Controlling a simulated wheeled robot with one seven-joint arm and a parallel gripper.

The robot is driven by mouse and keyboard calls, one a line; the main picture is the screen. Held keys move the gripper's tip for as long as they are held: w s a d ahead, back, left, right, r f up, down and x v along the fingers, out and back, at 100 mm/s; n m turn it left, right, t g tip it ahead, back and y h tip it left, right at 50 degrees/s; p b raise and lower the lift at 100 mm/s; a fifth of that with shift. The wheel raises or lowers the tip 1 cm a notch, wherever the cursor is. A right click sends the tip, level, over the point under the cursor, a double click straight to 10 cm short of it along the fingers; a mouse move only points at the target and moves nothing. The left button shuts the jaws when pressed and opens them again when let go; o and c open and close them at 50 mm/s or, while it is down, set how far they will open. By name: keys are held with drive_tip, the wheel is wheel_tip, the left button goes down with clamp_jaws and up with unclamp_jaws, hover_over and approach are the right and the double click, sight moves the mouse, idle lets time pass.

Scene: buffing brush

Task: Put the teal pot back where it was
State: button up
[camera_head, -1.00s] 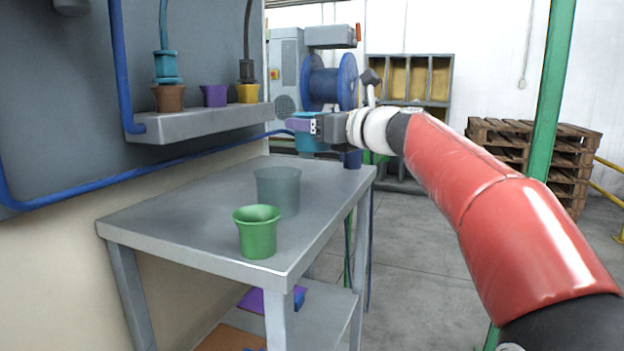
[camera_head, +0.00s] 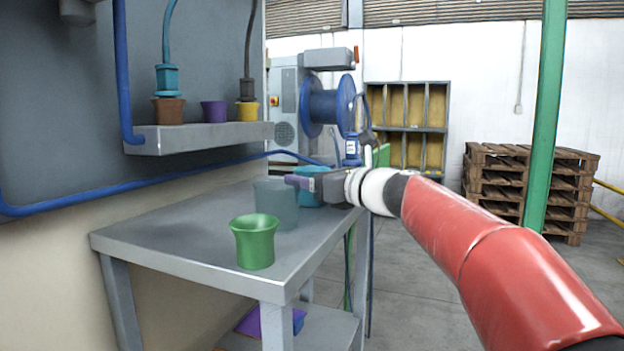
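The teal pot (camera_head: 313,199) is at the far right part of the grey table (camera_head: 185,224), partly hidden by my gripper. My gripper (camera_head: 304,183) is shut on it near its rim, with one purplish finger on the near side; the other finger is hidden. I cannot tell whether the pot's base touches the table. A see-through grey-teal pot shape (camera_head: 274,205) stands on the table just left of and nearer than the teal pot, and overlaps it slightly in the view.
A green pot (camera_head: 255,244) stands near the table's front corner. A wall shelf (camera_head: 200,137) at left holds brown (camera_head: 169,111), purple (camera_head: 214,111) and yellow (camera_head: 247,111) pots. A blue pipe (camera_head: 110,193) runs along the wall. The table's left part is clear.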

drive_tip(key=o, duration=0.3)
drive_tip(key=shift+o, duration=0.2)
drive_tip(key=shift+r, duration=0.1)
drive_tip(key=v, duration=1.2)
